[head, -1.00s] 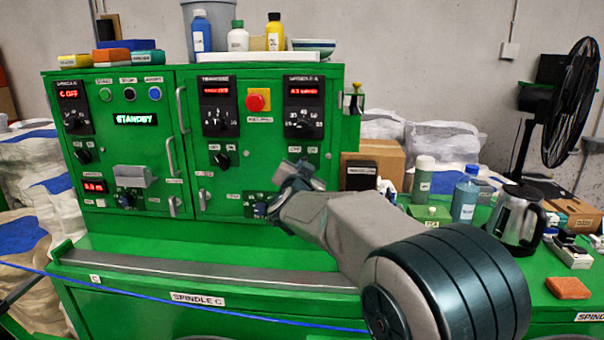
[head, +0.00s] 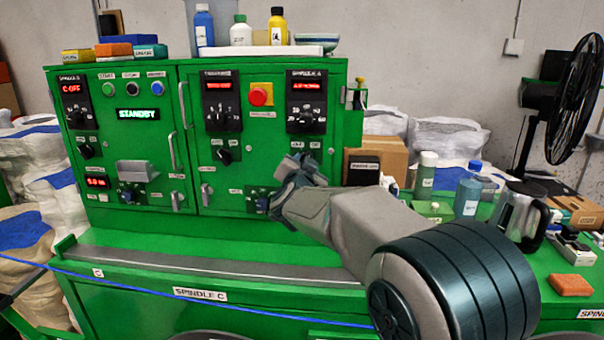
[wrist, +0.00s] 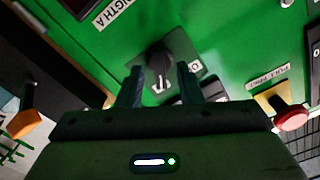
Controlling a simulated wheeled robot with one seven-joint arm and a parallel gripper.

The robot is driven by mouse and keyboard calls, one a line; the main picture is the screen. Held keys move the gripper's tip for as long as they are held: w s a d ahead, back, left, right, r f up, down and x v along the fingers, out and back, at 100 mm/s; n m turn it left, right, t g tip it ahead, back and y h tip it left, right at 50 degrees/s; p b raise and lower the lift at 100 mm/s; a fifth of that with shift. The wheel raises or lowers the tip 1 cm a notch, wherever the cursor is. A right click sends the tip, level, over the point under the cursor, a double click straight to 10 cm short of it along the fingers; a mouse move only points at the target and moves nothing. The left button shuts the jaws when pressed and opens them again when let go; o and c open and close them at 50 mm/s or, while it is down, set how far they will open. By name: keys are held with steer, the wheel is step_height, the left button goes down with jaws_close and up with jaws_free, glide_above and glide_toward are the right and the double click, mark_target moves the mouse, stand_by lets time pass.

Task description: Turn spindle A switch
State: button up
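The spindle A switch is a dark rotary knob (wrist: 158,58) on a dark plate on the green panel, in the upper middle of the wrist view. My gripper (wrist: 163,82) is open, with a finger on either side below the knob. The knob shows just beyond the gap between the fingertips; I cannot tell whether they touch it. In the head view my gripper (head: 303,164) is at the panel under the spindle A display (head: 306,86) and dial (head: 305,114), and hides the switch there. The display's red text is too small to read.
A red emergency button (head: 258,96) on yellow sits left of the dial and also shows in the wrist view (wrist: 291,117). Another black knob (head: 224,156) is to the left. A cardboard box (head: 379,150) stands right of the cabinet. A blue cable (head: 200,301) crosses the front.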

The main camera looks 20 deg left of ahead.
steer(key=b+v, duration=0.2)
steer(key=v, duration=1.1)
steer(key=shift+s, duration=0.25)
